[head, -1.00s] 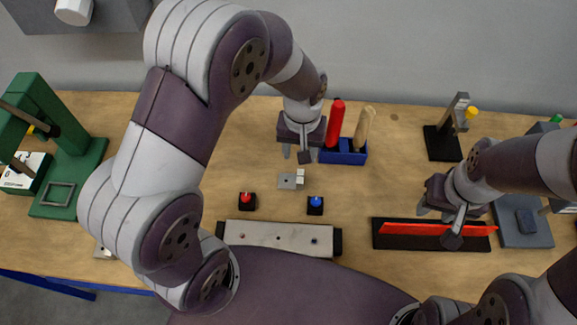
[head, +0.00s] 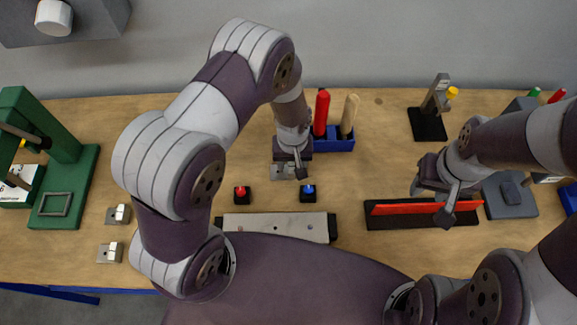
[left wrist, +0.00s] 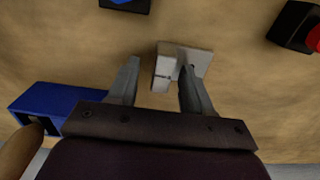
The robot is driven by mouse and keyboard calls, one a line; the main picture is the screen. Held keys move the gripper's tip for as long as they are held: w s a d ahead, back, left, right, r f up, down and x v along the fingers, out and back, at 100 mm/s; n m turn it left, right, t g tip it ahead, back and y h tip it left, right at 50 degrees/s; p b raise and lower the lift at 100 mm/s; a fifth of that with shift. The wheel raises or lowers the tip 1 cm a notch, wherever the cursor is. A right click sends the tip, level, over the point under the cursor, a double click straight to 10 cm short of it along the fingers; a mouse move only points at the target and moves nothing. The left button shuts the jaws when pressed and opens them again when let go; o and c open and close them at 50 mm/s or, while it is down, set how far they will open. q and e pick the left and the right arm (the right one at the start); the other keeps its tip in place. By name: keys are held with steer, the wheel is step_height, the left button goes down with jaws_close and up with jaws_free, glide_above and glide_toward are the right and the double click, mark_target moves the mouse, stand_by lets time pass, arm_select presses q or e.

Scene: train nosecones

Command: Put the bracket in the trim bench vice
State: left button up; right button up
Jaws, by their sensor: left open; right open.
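A small grey metal bracket (head: 277,172), a flat plate with a raised block, lies on the wooden bench, partly hidden by my left gripper (head: 291,172). In the left wrist view the bracket (left wrist: 163,72) lies at the tips of my open left gripper (left wrist: 158,68), its raised block between the fingers; I cannot tell whether they touch. A long pale metal bar with dark ends (head: 278,226) lies at the near edge; I cannot tell whether it is the trim bench vice. My right gripper (head: 432,195) is open and empty above a red strip (head: 415,208) on a black base.
A red button (head: 241,194) and a blue button (head: 308,192) stand near the bracket. A blue bin (head: 333,145) with red and wooden handles is behind. A green press (head: 62,165), two similar brackets (head: 118,215) at left, and a black clamp stand (head: 428,123) at back right.

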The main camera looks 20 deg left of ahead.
arm_select(q)
steer(key=shift+a, duration=0.15)
steer(key=c, duration=0.4)
jaws_close()
